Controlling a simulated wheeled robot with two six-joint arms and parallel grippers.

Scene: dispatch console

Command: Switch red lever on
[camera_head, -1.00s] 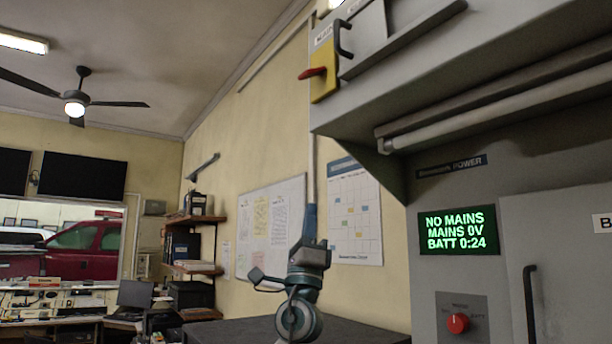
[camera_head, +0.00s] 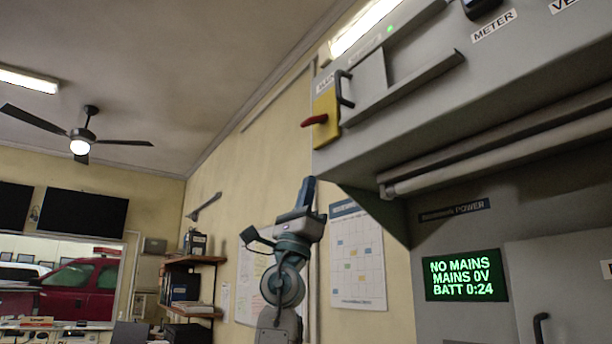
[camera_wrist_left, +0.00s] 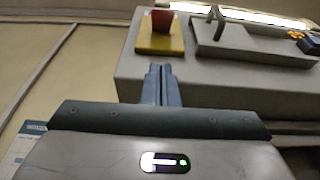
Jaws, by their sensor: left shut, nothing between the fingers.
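The red lever (camera_head: 314,120) sticks out to the left from a yellow plate (camera_head: 326,117) on the end of the grey overhead cabinet. In the left wrist view the red lever (camera_wrist_left: 162,21) stands on the yellow plate (camera_wrist_left: 160,42), beyond my fingertips. My left gripper (camera_head: 308,184) points up below the lever, with a gap between them. Its fingers (camera_wrist_left: 161,72) are together and hold nothing. My right gripper is in neither view.
A black handle (camera_head: 345,88) and a ledge (camera_head: 405,85) stand out just right of the yellow plate. A green display (camera_head: 466,275) reads NO MAINS, MAINS 0V, BATT 0:24. A calendar (camera_head: 357,258) hangs on the wall behind my arm. The space left of the lever is clear.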

